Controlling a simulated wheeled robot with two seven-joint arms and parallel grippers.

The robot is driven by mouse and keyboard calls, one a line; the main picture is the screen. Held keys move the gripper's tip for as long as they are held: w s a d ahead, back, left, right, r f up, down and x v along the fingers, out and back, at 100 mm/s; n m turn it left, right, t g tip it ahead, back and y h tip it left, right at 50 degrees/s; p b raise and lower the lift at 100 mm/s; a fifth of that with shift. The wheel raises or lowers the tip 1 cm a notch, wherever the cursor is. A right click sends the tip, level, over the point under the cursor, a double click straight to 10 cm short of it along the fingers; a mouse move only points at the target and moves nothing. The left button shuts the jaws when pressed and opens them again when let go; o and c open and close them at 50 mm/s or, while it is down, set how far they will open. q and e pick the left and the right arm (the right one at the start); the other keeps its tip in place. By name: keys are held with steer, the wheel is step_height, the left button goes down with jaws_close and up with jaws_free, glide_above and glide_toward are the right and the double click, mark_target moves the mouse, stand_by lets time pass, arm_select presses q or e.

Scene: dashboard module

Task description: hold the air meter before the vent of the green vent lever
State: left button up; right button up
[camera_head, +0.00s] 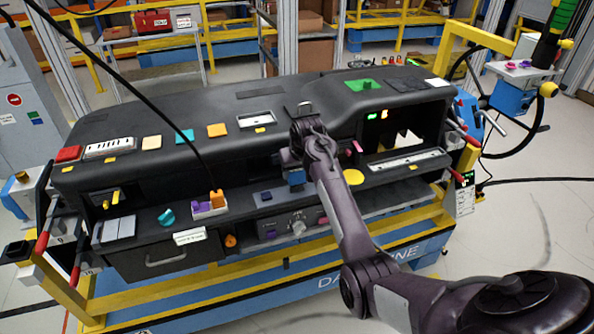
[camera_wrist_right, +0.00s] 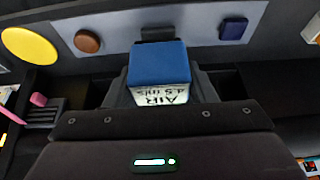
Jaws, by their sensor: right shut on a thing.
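My right gripper (camera_head: 297,168) is at the front face of the dashboard, near its middle. It is shut on the air meter, a small blue block (camera_wrist_right: 157,64) with a pale display marked AIR; the reading is upside down and too small to read surely. The meter shows as a blue patch (camera_head: 296,178) below the gripper in the head view. A green piece (camera_head: 363,85) lies on the dashboard top at the right, apart from the gripper; I cannot tell whether it is the green vent lever. My arm and gripper hide part of the dashboard front. My left gripper is not in view.
A pink lever (camera_head: 356,147) and a yellow disc (camera_head: 353,177) sit right of the gripper. An open recess (camera_head: 402,138) is further right. An orange and purple switch (camera_head: 210,203) and a teal knob (camera_head: 167,216) are on the lower left ledge. A steering wheel (camera_head: 520,130) stands at the right.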

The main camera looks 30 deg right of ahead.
stand_by(0.5)
steer(key=shift+s+r+p, duration=0.15)
steer(key=shift+r+p, duration=0.05)
steer(key=shift+p, duration=0.15)
steer(key=s+p, duration=0.1)
steer(key=p, duration=0.1)
steer(key=s+r+p, duration=0.1)
steer(key=shift+s+a, duration=0.35)
steer(key=shift+a, duration=0.05)
steer(key=s, duration=0.1)
steer(key=s+r, duration=0.1)
steer(key=s, duration=0.1)
steer(key=s+a, duration=0.1)
steer(key=s, duration=0.1)
steer(key=shift+r, duration=0.35)
steer(key=shift+w, duration=0.1)
